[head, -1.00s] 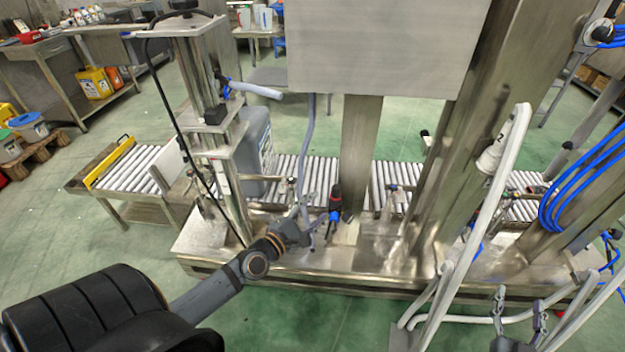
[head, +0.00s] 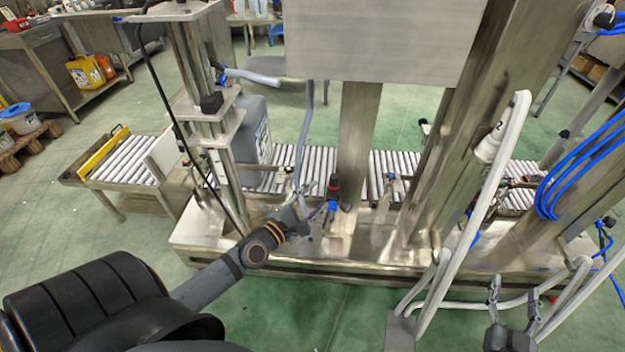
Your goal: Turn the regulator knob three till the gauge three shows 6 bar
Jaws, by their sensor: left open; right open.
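A small regulator-like fitting (head: 333,190) with a dark red and black top and blue parts stands on the machine's steel base, in the middle of the head view. I cannot read any number on it, and I cannot make out a gauge dial or its reading. My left gripper (head: 314,218) is open, just left of and below this fitting in the picture; whether it touches it I cannot tell. My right gripper (head: 514,298) is open and empty at the lower right, in front of the machine by the white pipes.
A roller conveyor (head: 385,165) runs through the machine behind the fitting. A grey canister (head: 251,130) stands on it. Steel columns (head: 358,140) and a large panel (head: 375,40) rise above. White pipes (head: 488,180) and blue hoses (head: 590,165) fill the right side. Green floor lies in front.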

